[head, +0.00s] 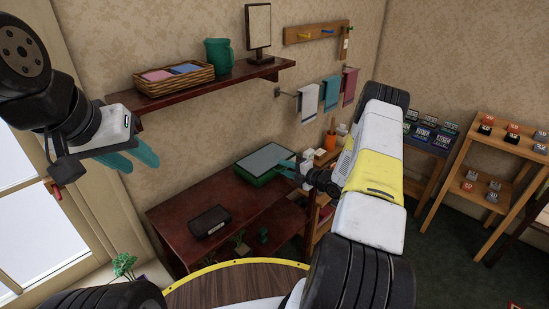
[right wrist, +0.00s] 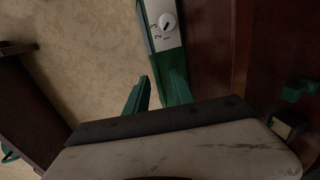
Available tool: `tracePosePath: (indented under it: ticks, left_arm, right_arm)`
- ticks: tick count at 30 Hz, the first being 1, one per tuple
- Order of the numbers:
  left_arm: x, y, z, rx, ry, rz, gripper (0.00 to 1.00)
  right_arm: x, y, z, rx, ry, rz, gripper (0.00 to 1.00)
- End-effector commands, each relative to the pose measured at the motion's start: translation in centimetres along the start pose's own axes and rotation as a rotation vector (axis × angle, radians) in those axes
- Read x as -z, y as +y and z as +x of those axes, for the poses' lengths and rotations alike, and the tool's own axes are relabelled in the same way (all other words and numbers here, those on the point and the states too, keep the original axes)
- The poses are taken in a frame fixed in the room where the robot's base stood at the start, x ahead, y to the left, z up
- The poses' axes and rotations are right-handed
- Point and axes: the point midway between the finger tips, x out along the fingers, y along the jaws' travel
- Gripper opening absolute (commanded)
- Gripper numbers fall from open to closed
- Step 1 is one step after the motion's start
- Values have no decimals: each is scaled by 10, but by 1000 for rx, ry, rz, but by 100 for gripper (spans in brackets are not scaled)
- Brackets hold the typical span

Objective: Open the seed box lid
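A green box with a pale grey flat lid (head: 268,160), which looks like the seed box, stands at the far right end of the dark red table; its lid appears down. My right gripper (head: 287,170) is at the box's right end. In the right wrist view, a green-edged piece with a white panel and a numbered dial (right wrist: 166,22) lies just beyond the fingers, apparently the box's end. The right gripper's two green fingers (right wrist: 157,86) are apart, with nothing clearly held between them. My left gripper (head: 138,160) is open and empty, raised at the left, away from the table.
A dark box (head: 209,222) lies on the table's (head: 180,215) near part. Above is a wall shelf (head: 200,88) with a wicker basket, green jug and framed panel. Towels (head: 308,102) hang behind the box. Display racks (head: 488,165) stand right. The table's middle is clear.

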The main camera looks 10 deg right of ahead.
Motion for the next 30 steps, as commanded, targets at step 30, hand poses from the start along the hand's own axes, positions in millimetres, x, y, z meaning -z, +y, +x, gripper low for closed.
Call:
tracePosePath:
  ticks: [30]
  left_arm:
    - [0, 0, 0, 0, 0, 0, 36]
  right_arm:
    - [0, -3, 4, 7, -1, 3, 0]
